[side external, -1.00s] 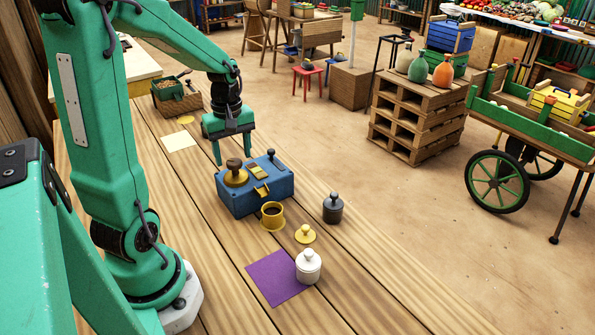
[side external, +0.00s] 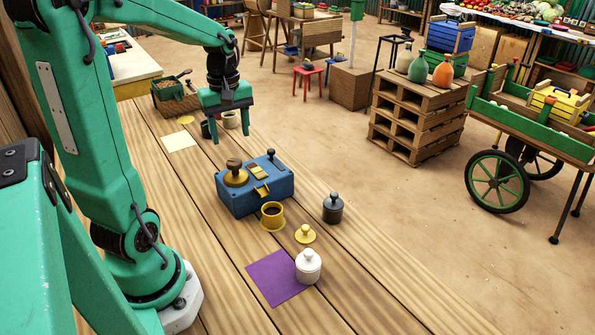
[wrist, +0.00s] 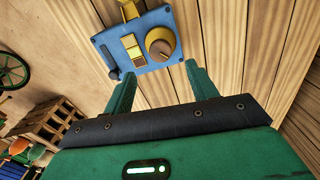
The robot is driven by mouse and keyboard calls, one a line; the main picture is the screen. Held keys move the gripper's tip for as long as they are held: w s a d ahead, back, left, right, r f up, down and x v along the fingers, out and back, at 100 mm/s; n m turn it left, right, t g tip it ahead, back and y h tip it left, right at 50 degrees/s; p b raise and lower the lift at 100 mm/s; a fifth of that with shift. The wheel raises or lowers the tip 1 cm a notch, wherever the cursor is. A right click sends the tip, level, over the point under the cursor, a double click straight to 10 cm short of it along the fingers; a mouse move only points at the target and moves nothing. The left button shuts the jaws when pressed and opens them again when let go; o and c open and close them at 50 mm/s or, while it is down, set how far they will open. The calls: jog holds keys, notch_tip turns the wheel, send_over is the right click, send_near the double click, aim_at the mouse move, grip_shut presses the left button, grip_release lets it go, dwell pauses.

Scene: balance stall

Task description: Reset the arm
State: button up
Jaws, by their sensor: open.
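My gripper (side external: 231,137) hangs open and empty above the wooden bench, behind the blue box. Its two green fingers point down and are apart. In the wrist view, the open fingers of my gripper (wrist: 160,72) show with the blue box (wrist: 103,62) beyond them. The blue box (side external: 275,190) stands on the bench with a brass knob (side external: 235,175), a dark knob and small yellow plates on top. No object is between the fingers.
The white weight is at the edge of a purple square (side external: 270,285). Two small pots (side external: 230,120) and a basket (side external: 178,102) are behind.

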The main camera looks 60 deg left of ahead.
jog(key=s+d+r+m+t, duration=0.2)
jog(key=d+m, duration=0.6)
jog(key=d, duration=0.1)
jog(key=s+d+r+m+t, duration=0.3)
jog(key=d+m, duration=0.5)
jog(key=d, duration=0.1)
jog(key=shift+d+m+t, duration=0.2)
jog(key=shift+m+t, duration=0.1)
jog(key=shift+m, duration=0.1)
